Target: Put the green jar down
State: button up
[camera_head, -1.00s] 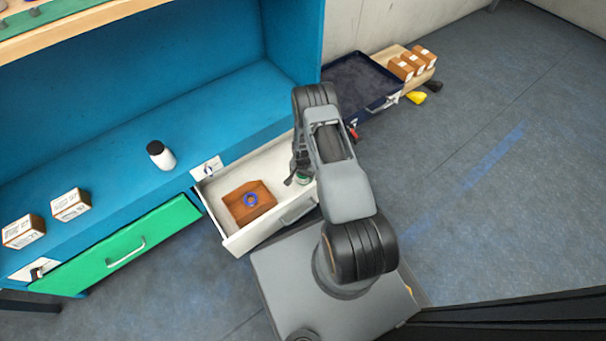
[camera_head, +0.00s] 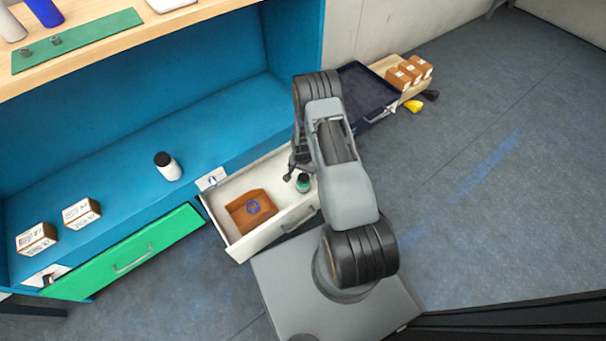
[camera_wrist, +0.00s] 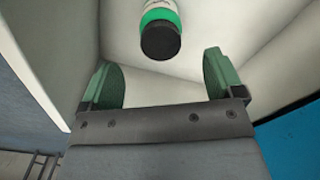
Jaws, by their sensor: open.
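In the head view my gripper (camera_head: 293,168) is at the drawer's back edge, just left of the jar and partly hidden by my arm.
A brown open box (camera_head: 250,211) with a blue ring shares the drawer. A white bottle with black cap (camera_head: 168,167) and two white-topped boxes (camera_head: 81,213) stand on the blue shelf. A dark tray (camera_head: 366,90) and several brown boxes (camera_head: 411,73) lie behind my arm.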

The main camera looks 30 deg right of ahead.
notch_tip(320, 180, up, 2)
jog(key=shift+r, duration=0.1)
jog(key=a+r+n+t, duration=0.1)
jog(key=a+r+n, duration=0.1)
jog(key=r, duration=1)
jog(key=a+r+n, duration=0.2)
jog(key=r, duration=0.9)
jog(key=s+a+r+n, duration=0.2)
jog(key=s+r+n, duration=0.1)
jog(key=s+r, duration=0.5)
jog(key=s+a+r+n+t, duration=0.1)
jog(key=s+a+r+n, duration=0.1)
jog(key=s+r, duration=0.6)
jog(key=shift+s+a+r+n+t+p, duration=0.3)
jog(key=shift+s+a+r+n, duration=0.1)
jog(key=shift+s+a, duration=0.2)
